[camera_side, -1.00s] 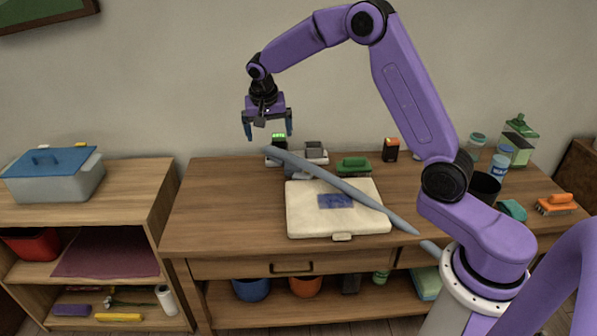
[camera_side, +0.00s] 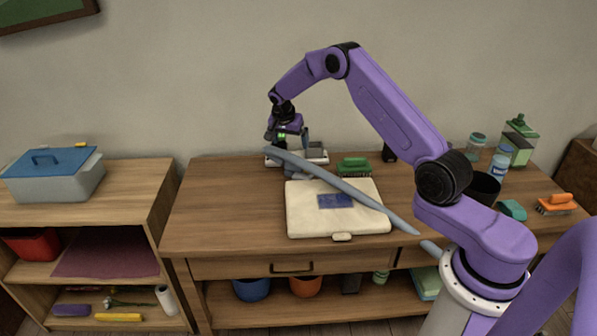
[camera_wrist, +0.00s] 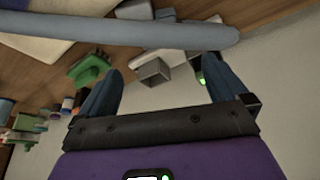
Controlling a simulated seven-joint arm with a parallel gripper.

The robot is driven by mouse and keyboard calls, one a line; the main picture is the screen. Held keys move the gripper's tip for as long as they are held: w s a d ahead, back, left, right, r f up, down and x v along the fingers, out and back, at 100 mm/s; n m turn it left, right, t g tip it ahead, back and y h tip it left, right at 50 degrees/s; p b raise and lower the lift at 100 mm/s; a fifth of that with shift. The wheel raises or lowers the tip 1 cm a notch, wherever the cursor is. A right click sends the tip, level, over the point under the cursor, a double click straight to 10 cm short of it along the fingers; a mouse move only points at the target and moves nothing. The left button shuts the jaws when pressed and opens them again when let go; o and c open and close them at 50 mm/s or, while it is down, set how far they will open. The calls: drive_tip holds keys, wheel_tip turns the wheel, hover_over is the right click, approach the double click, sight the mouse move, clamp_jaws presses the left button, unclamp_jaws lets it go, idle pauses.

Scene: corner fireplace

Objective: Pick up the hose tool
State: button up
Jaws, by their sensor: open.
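A long blue-grey tube (camera_side: 345,188) lies slantwise across a cream case on the table; it also crosses the top of the wrist view (camera_wrist: 120,30). A small grey hollow, box-shaped piece (camera_wrist: 153,73) shows between my fingers in the wrist view. I cannot tell for sure which of these is the hose tool. My gripper (camera_side: 289,140) is low over the back of the table, behind the tube's upper end. In the wrist view its two blue fingers (camera_wrist: 163,80) are spread apart with nothing held. In the side view the gripper and tube partly hide the small pieces there.
The cream case (camera_side: 305,222) lies in front of my gripper. A green brush (camera_side: 354,164) stands just right of it. A grey and white item (camera_side: 316,155) sits close by at the wall. Bottles (camera_side: 518,141) stand at the right. The table's left front is clear.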

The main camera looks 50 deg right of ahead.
sight(294, 158)
drive_tip(key=x, duration=0.9)
drive_tip(key=c, duration=1.7)
drive_tip(key=shift+o, duration=0.2)
wheel_tip(294, 158, up, 10)
drive_tip(key=o, duration=0.9)
drive_tip(key=shift+c, duration=1.4)
drive_tip(key=s+a+m+g, duration=0.1)
drive_tip(key=s+a+m, duration=0.1)
drive_tip(key=s+m, duration=0.1)
drive_tip(key=s+a+r+m+g, duration=0.1)
drive_tip(key=s+a+m, duration=0.2)
drive_tip(key=s, duration=0.3)
drive_tip(key=s+a+m+g, duration=0.1)
drive_tip(key=s+a+m, duration=0.1)
drive_tip(key=s+m, duration=0.1)
drive_tip(key=shift+s+a+r, duration=0.1)
drive_tip(key=shift+s+a, duration=0.05)
drive_tip(key=shift+s, duration=0.25)
drive_tip(key=shift+s+a+r, duration=0.1)
drive_tip(key=shift+s+a, duration=0.05)
drive_tip(key=shift+s, duration=0.25)
